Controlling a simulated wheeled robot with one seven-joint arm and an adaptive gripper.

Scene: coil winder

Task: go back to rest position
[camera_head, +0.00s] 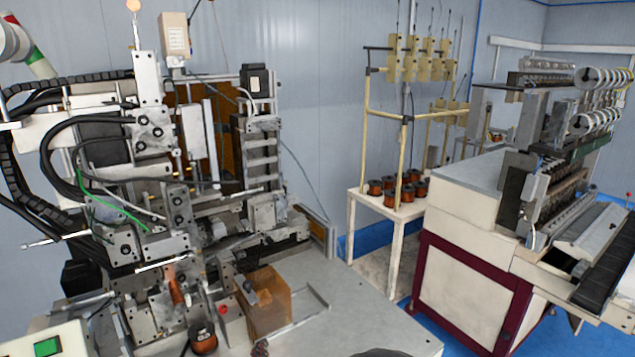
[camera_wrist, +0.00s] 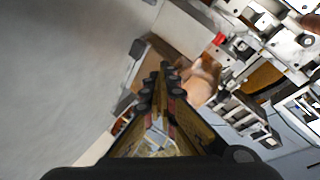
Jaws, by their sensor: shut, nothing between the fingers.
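My gripper (camera_wrist: 162,85) shows in the wrist view, its two dark ribbed fingers reaching up from the bottom edge and close together. Nothing is visible between the fingertips. Past the tips lie a brownish, box-like part and metal parts of the coil winder (camera_wrist: 262,45). I cannot tell how far the tips are from them. In the head view the coil winder (camera_head: 150,135) fills the left side, on a light grey table (camera_head: 345,315). My gripper cannot be clearly made out in the head view.
An amber translucent box (camera_head: 268,300) stands at the winder's front, with a copper coil (camera_head: 203,338) near it. A yellow rack with a white stand (camera_head: 385,215) holds several copper spools. A second machine (camera_head: 480,220) stands at the right. The table's right part is bare.

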